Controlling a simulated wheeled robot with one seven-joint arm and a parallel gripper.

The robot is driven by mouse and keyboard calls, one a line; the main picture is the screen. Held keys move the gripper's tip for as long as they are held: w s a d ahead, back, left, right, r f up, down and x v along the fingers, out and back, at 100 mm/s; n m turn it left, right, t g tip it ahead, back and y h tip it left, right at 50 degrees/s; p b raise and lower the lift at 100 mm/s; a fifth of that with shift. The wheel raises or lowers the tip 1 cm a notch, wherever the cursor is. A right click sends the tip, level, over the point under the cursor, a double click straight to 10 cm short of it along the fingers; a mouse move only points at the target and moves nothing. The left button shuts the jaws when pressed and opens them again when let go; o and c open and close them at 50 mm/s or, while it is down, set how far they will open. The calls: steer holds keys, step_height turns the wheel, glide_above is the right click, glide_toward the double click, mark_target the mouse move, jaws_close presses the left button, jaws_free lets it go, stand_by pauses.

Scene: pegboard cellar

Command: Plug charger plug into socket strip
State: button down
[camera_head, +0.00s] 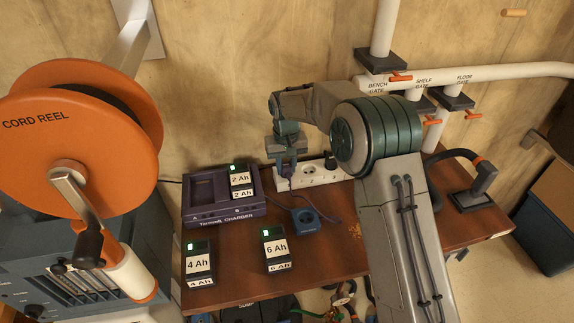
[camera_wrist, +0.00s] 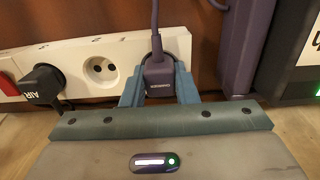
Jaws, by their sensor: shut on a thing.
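My gripper (camera_wrist: 160,90) is shut on the purple charger plug (camera_wrist: 158,76), with a blue-grey finger on each side of it. A purple cord leaves the plug toward the top of the wrist view. The plug is over the right part of the white socket strip (camera_wrist: 129,47), right of an empty round socket (camera_wrist: 100,71). Its pins are hidden, so I cannot tell whether they are in a socket. In the head view my gripper (camera_head: 286,163) is at the left end of the socket strip (camera_head: 328,178), near the back of the bench.
A black AIR plug (camera_wrist: 44,84) sits in the strip, beside a red switch (camera_wrist: 6,86). The purple charger (camera_head: 208,209) stands left of my gripper, holding a 2 Ah battery (camera_head: 239,178). A blue socket-like block (camera_head: 305,221) and two batteries lie in front. An orange cord reel (camera_head: 45,125) stands left.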

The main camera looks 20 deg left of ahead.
steer(key=c, duration=0.6)
jaws_free()
steer(key=shift+r, duration=0.15)
steer(key=shift+r+p, duration=2.2)
steer(key=shift+r, duration=1.2)
